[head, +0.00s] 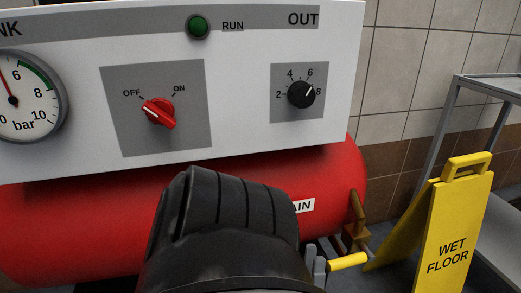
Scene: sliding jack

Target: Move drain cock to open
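The drain cock is at the lower right end of the red tank, with a brass body (355,236) and a yellow lever (348,262) pointing left, roughly level. My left arm's dark wrist covers the lower middle of the head view. The grey fingers of my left gripper (317,264) show just at the left end of the yellow lever. Whether they touch or grip it is hard to tell, as the wrist hides part of them. My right gripper is out of view.
The red tank (75,225) lies under a white panel with a gauge (20,95), a red OFF/ON switch (159,113), a black knob (301,94) and a green RUN lamp (197,26). A yellow wet-floor sign (455,220) stands close right of the cock, before a grey metal frame (440,125).

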